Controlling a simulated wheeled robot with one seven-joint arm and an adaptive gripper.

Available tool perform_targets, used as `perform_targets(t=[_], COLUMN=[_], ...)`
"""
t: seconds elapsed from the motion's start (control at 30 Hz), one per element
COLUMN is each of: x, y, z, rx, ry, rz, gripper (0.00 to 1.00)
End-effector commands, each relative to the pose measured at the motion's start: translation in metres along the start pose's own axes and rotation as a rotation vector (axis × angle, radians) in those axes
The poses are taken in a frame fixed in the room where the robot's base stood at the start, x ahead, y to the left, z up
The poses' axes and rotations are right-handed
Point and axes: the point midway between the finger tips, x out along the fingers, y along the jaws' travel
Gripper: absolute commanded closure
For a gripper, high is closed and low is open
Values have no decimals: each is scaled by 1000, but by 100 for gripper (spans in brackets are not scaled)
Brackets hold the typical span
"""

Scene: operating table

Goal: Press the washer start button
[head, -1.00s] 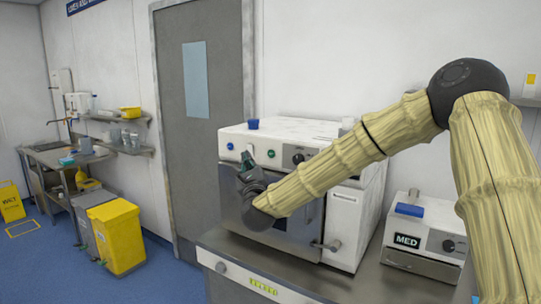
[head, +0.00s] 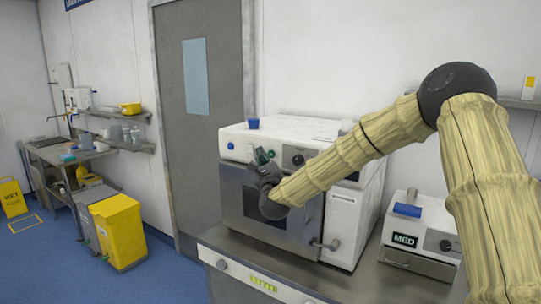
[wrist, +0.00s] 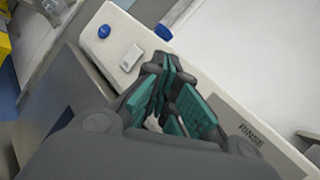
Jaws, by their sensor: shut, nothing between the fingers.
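The washer (head: 340,215) is a white and steel front-door machine on the counter. Its upper panel carries a blue button (head: 230,146), a white rectangular piece (head: 250,149), a small green button (head: 271,154) and a dark knob (head: 298,160). My gripper (head: 262,155) is shut and empty, with its fingers at the panel just left of the green button. In the wrist view the teal-padded fingers (wrist: 165,95) cover the panel right of the white piece (wrist: 131,57), and the green button is hidden. I cannot tell whether the fingers touch the panel.
A blue cap (head: 253,123) stands on the washer's top. A smaller machine marked MED (head: 405,240) stands to the right on the steel counter (head: 275,265). Yellow and grey bins (head: 117,232) stand on the floor at left. A grey door (head: 200,120) is behind.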

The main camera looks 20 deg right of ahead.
Motion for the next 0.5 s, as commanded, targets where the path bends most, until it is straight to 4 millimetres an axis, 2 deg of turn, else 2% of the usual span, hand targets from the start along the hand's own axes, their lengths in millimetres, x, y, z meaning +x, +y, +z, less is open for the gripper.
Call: perform_targets(t=[0.5], x=[8], y=[-6], z=[-6], rx=[0], ry=[0], rz=[0], gripper=[100])
